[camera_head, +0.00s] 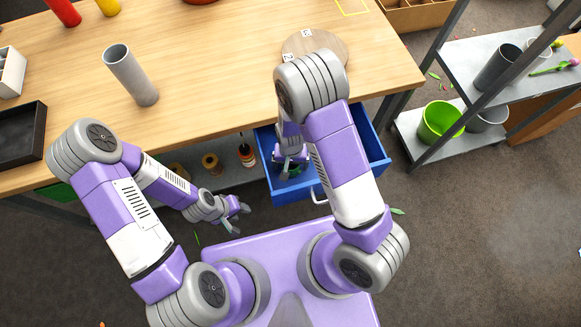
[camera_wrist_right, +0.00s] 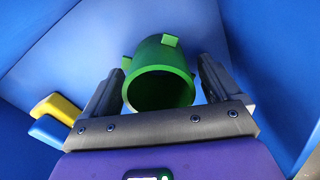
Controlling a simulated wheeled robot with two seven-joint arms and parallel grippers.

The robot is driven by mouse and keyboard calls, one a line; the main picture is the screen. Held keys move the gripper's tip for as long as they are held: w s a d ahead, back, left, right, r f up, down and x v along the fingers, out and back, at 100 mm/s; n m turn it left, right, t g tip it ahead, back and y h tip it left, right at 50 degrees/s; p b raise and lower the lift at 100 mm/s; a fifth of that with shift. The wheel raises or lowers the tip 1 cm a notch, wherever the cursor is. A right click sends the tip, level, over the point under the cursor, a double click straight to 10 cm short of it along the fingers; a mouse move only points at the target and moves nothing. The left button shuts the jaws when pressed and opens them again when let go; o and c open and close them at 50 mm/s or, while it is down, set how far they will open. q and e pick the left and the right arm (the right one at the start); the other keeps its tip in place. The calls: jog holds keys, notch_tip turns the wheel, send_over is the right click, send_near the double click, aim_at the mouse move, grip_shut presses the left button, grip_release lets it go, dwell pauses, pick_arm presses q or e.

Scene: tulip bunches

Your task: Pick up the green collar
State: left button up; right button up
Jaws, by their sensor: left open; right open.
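The green collar (camera_wrist_right: 160,75) is a short hollow cylinder with small tabs on its outside. In the right wrist view it lies in the blue drawer, its open end facing the camera. My right gripper (camera_wrist_right: 160,80) is open, with one finger on each side of the collar; I cannot tell whether they touch it. In the head view my right gripper (camera_head: 291,163) is down inside the blue drawer (camera_head: 372,150), and the collar there is mostly hidden by my arm. My left gripper (camera_head: 237,214) is open and empty, below the table's front edge.
A yellow piece (camera_wrist_right: 57,108) and a blue piece (camera_wrist_right: 48,132) lie left of the collar in the drawer. The drawer walls stand close around my right gripper. On the table are a grey tube (camera_head: 131,76), a black tray (camera_head: 22,135) and a round wooden board (camera_head: 315,43).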

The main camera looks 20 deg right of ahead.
jog(key=c, duration=0.9)
jog(key=shift+c, duration=0.2)
notch_tip(320, 180, up, 10)
jog(key=p, duration=0.4)
